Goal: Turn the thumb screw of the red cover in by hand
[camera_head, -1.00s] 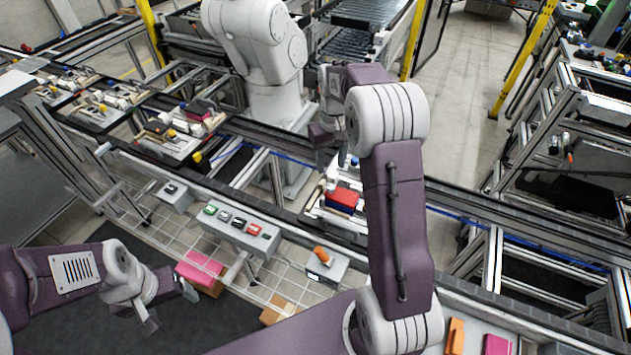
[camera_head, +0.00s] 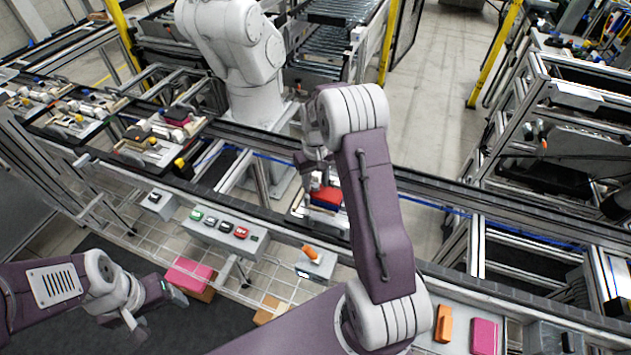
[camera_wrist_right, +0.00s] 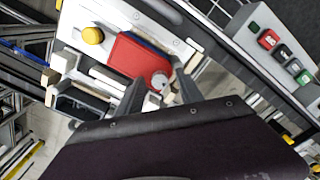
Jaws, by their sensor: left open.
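The red cover (camera_head: 327,196) sits on a pale pallet fixture on the conveyor, near the middle of the head view. In the right wrist view the red cover (camera_wrist_right: 132,58) shows from above, with a round grey thumb screw (camera_wrist_right: 160,80) at its corner. My right gripper (camera_head: 317,172) is over the cover. In the right wrist view its two fingers (camera_wrist_right: 160,77) are apart, on either side of the screw with gaps visible; I cannot tell its exact height above the screw. My left gripper (camera_head: 154,309) is open and empty at the lower left, away from the fixture.
A button box (camera_head: 222,232) and an orange-handled switch box (camera_head: 314,262) stand along the conveyor's near side. A yellow knob (camera_wrist_right: 93,35) is beside the cover. Several other loaded pallets lie at the left. A white robot arm (camera_head: 245,70) stands behind the conveyor.

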